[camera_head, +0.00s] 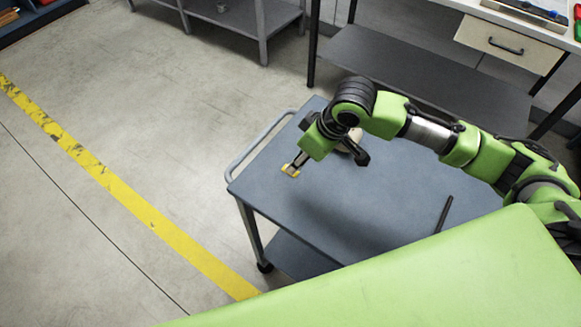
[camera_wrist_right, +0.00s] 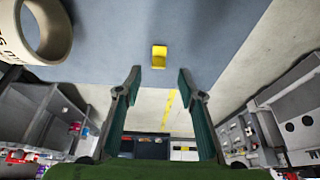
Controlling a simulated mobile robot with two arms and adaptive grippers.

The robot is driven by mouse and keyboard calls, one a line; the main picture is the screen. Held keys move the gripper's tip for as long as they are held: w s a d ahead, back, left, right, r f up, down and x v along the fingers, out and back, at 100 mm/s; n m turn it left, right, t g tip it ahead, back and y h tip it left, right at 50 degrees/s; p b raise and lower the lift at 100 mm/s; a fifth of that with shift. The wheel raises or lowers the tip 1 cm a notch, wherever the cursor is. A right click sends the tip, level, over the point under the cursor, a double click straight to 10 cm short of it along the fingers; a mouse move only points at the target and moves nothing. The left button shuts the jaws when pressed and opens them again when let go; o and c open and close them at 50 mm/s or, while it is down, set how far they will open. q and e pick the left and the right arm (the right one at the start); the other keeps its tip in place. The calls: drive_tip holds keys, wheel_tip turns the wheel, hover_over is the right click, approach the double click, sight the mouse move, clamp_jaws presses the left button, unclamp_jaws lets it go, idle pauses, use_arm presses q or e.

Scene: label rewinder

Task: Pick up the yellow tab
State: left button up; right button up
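The small yellow tab (camera_head: 290,171) lies on the grey cart top (camera_head: 350,215), close to its left edge. My right gripper (camera_head: 299,160) is right by the tab in the head view. In the right wrist view the tab (camera_wrist_right: 159,56) shows just past the fingertips, centred between them. In that view my right gripper (camera_wrist_right: 159,78) is open, with nothing between its fingers. I cannot tell how high the fingertips are above the cart top. My left gripper is not in view.
A tan cardboard ring (camera_wrist_right: 48,30) with dark print lies on the cart; in the head view my right arm partly hides it. A dark rod (camera_head: 444,213) lies on the cart's right part. A cart handle (camera_head: 258,145) runs along the left edge. A workbench (camera_head: 425,75) stands behind.

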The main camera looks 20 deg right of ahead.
drive_tip(key=shift+p+x, duration=0.35)
drive_tip(key=shift+x, duration=0.85)
drive_tip(key=shift+w+x, duration=0.25)
drive_tip(key=shift+x, duration=0.9)
drive_tip(key=shift+w+a+f, duration=0.1)
drive_tip(key=shift+a+f, duration=0.05)
drive_tip(key=shift+f, duration=0.05)
drive_tip(key=shift+c, duration=0.7)
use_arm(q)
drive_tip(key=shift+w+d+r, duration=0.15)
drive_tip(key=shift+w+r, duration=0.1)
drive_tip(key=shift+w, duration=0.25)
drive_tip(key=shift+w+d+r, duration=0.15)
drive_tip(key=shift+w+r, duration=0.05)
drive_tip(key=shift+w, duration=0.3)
use_arm(e)
drive_tip(key=c, duration=0.6)
